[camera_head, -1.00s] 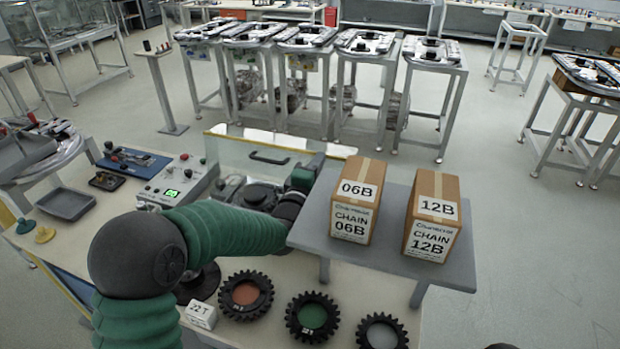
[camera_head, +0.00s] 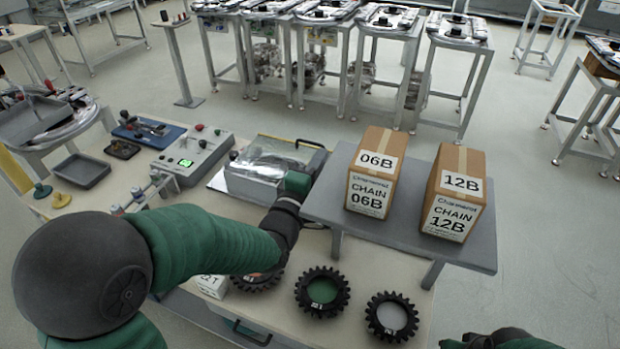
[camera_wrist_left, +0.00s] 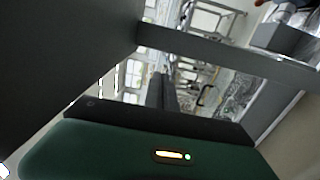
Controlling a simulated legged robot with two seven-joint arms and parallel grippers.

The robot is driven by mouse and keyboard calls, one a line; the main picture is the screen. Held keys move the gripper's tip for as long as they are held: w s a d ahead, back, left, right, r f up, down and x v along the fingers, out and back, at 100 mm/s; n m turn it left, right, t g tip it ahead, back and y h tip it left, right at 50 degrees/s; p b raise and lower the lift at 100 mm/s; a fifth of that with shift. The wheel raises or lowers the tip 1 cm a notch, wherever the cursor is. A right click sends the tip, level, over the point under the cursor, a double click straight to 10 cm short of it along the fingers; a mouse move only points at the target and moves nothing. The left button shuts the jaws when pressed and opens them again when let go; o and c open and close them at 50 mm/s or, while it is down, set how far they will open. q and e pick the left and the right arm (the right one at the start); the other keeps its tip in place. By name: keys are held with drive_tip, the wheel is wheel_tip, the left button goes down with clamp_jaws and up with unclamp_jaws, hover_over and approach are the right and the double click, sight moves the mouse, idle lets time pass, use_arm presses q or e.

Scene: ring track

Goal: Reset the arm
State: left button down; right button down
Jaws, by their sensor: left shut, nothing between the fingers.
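My left arm reaches in from the left in the head view, with its green sleeve and black wrist. My left gripper (camera_head: 297,184) has a green body and sits beside the grey shelf's left edge, right of the machine with the clear cover (camera_head: 262,168). Its fingertips are hard to make out there. In the left wrist view, the dark fingers (camera_wrist_left: 162,92) lie together, shut and empty, beyond the green gripper body. Part of my right arm (camera_head: 497,339) shows at the bottom right; its fingers cannot be seen.
The grey shelf (camera_head: 325,207) carries the 06B box (camera_head: 374,172) and the 12B box (camera_head: 453,194). Black gears (camera_head: 392,318) lie in front of the shelf. A control box (camera_head: 190,157) and an empty grey tray (camera_head: 81,171) stand at left. Open floor lies at right.

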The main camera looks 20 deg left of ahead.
use_arm(q)
drive_tip(key=s+a+f+m+g, duration=0.1)
drive_tip(key=s+f+m+g, duration=0.7)
drive_tip(key=s+f, duration=0.3)
drive_tip(key=s+a+f+m+g+y, duration=0.1)
drive_tip(key=s+a+f+m+g, duration=0.1)
drive_tip(key=s+f+m+g, duration=0.6)
drive_tip(key=s+f+m, duration=0.1)
drive_tip(key=s+f, duration=0.3)
drive_tip(key=s, duration=0.1)
drive_tip(key=shift+s+a, duration=0.25)
drive_tip(key=shift+s, duration=0.1)
drive_tip(key=shift+f, duration=0.1)
